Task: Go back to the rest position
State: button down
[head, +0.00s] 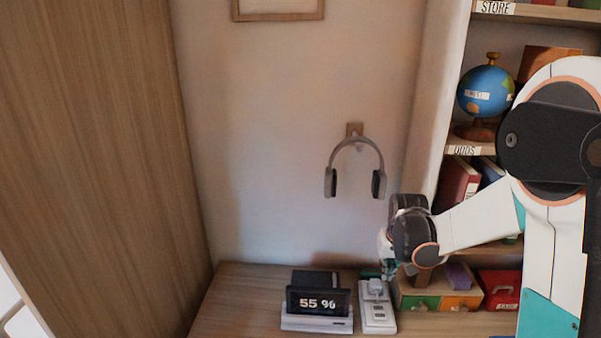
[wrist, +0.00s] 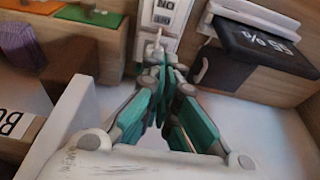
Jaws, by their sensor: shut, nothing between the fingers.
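My gripper (wrist: 163,75) shows in the wrist view with its teal-padded fingers drawn together and empty. In the head view my gripper (head: 388,268) is partly hidden behind my wrist, low over the back of the wooden desk. It is above a white power strip (head: 378,318) with a white plug on it. The strip also shows in the wrist view (wrist: 163,18), just beyond the fingertips. I cannot tell whether the fingers touch the plug or strip.
A dark display reading 55 % (head: 318,302) stands left of the strip. A drawer box (head: 423,300) and a red box (head: 499,287) are at right. Headphones (head: 356,165) hang on the wall above. A shelf with a globe (head: 486,92) stands behind my arm. The desk's left part is clear.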

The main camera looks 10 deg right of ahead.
jog(key=s+a+r+n+t, duration=0.1)
jog(key=s+a+r, duration=0.2)
jog(key=s+r, duration=0.25)
jog(key=s+a+r+t, duration=0.1)
jog(key=s+a+r, duration=0.2)
jog(key=s+r, duration=0.3)
jog(key=s+a+r+t, duration=0.1)
jog(key=s+a+r, duration=0.1)
jog(key=s, duration=0.4)
jog(key=s+a+r+n+t, duration=0.1)
jog(key=s+a, duration=0.2)
jog(key=s, duration=0.4)
jog(key=shift+s+a+r+y, duration=0.25)
jog(key=shift+a+r+y, duration=0.05)
jog(key=shift+r, duration=0.1)
dwell(2.0)
